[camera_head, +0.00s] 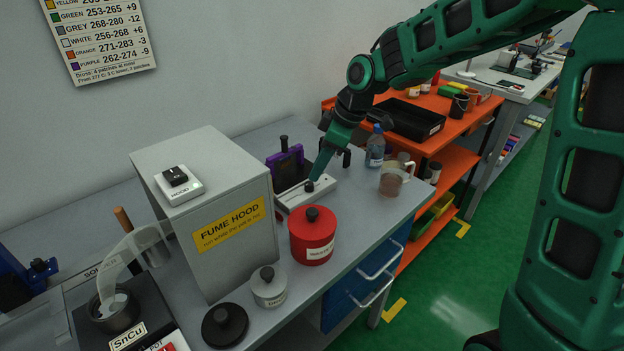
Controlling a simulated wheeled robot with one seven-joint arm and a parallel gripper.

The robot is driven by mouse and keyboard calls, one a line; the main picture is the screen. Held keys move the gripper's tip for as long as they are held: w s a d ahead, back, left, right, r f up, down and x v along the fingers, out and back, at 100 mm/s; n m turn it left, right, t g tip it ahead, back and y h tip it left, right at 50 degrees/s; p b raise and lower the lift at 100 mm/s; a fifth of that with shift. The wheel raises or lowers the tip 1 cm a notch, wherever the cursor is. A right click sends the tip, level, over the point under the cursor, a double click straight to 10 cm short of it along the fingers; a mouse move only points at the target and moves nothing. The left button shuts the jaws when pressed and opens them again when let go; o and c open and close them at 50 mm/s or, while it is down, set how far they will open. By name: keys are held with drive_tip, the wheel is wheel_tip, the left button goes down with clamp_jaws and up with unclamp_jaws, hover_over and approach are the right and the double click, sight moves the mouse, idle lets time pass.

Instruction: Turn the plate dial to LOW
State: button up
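The plate unit (324,188) is a low white box on the grey bench, right of the fume hood, with a dark plate and a purple part behind it. A small black knob (309,187), which looks like the plate dial, sits on its top. Its markings are too small to read, so I cannot tell its setting. My gripper (316,178) is green and points down at the knob from above right. Its tips are at or just above the knob; I cannot tell if they touch it. The fingers overlap in this view, so their opening is hidden.
The grey fume hood (190,235) stands to the left. A red lidded pot (313,240) and a small grey pot (269,290) stand in front. A glass beaker (392,180) and a bottle (375,148) are to the right. An orange shelf (445,130) stands beyond.

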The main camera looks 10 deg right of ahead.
sight(310, 183)
drive_tip(key=shift+x, duration=2.6)
drive_tip(key=shift+c, duration=0.7)
drive_tip(key=shift+d, duration=0.1)
clamp_jaws()
